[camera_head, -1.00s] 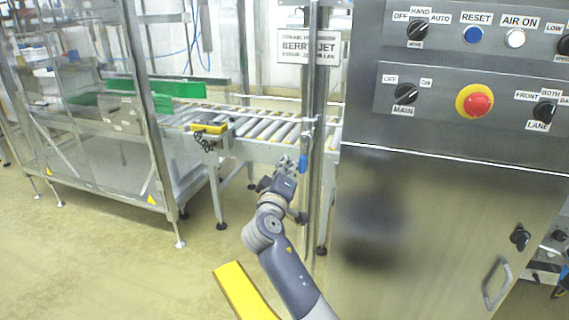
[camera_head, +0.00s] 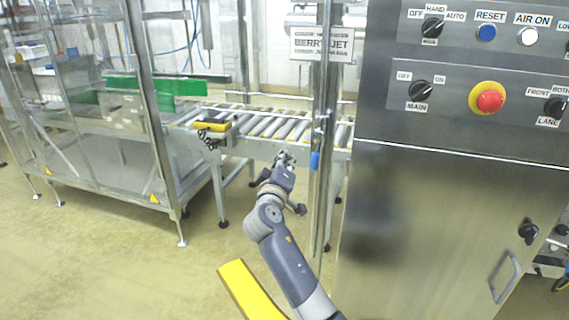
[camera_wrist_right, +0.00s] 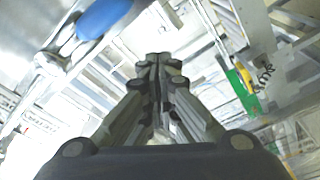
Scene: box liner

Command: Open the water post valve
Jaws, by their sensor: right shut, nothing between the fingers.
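The water post valve has a blue handle (camera_head: 314,162) that hangs on the upright steel post (camera_head: 322,110) left of the control cabinet. The blue handle also shows at the top left of the right wrist view (camera_wrist_right: 102,17). My right gripper (camera_head: 284,158) is just left of the handle in the head view, with a visible gap between them. In the wrist view its fingers (camera_wrist_right: 158,62) meet at the tips, shut and empty, and the handle lies up and left of them. My left gripper is in no view.
The steel control cabinet (camera_head: 440,210), with knobs and a red stop button (camera_head: 490,101), stands close on the right. A roller conveyor (camera_head: 270,122) runs behind the post. A glazed machine frame (camera_head: 95,150) stands left. Open floor (camera_head: 120,265) lies at front left.

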